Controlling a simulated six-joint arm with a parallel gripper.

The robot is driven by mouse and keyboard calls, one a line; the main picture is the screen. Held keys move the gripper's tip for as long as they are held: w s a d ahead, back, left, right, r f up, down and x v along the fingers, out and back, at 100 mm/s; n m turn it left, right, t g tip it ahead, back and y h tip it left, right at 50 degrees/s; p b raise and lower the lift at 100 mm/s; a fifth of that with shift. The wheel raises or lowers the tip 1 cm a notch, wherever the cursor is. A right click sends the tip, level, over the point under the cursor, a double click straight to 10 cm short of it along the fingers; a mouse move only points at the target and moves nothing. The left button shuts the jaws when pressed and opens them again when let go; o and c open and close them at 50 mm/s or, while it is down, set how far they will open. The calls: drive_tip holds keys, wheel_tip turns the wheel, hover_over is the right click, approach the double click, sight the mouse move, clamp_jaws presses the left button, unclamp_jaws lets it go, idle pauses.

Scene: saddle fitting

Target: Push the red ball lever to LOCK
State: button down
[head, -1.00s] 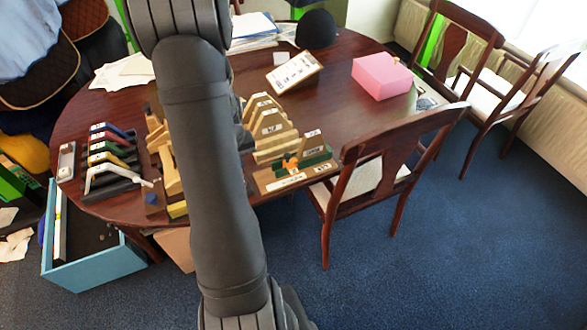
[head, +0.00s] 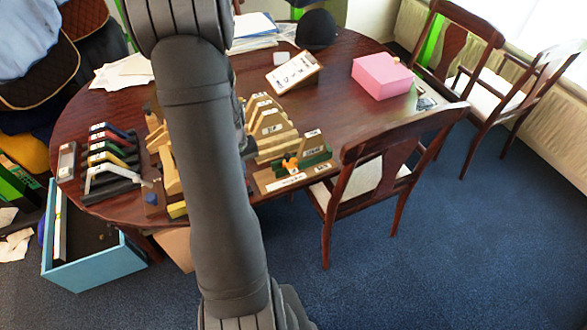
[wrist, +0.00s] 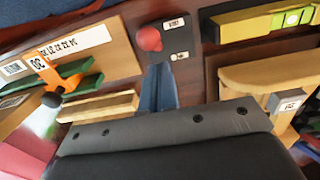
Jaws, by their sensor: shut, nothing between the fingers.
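In the wrist view, the red ball (wrist: 149,38) sits on a dark brown board (wrist: 178,38). Two small white labels lie beside it; their lettering is too small to read surely. My gripper (wrist: 158,72) is shut and empty, its bluish-grey fingers pointing at the board just below the ball in the picture. A small gap seems to show between fingertips and ball; contact cannot be told. In the head view my arm hides the red ball, and only a dark part near my wrist shows beside the arm.
An orange clamp (wrist: 58,80) on a green block stands left in the wrist view. A yellow spirit level (wrist: 262,22) and wooden blocks (wrist: 270,78) are at right. In the head view, wooden saddles (head: 272,130) and a pink box (head: 382,76) stand on the table.

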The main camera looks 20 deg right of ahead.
drive_tip(key=shift+w+r, duration=0.1)
drive_tip(key=shift+w, duration=0.35)
wheel_tip(320, 180, up, 7)
idle(0.6)
wheel_tip(320, 180, down, 7)
drive_tip(key=shift+f, duration=0.1)
drive_tip(key=shift+s, duration=0.25)
idle(0.4)
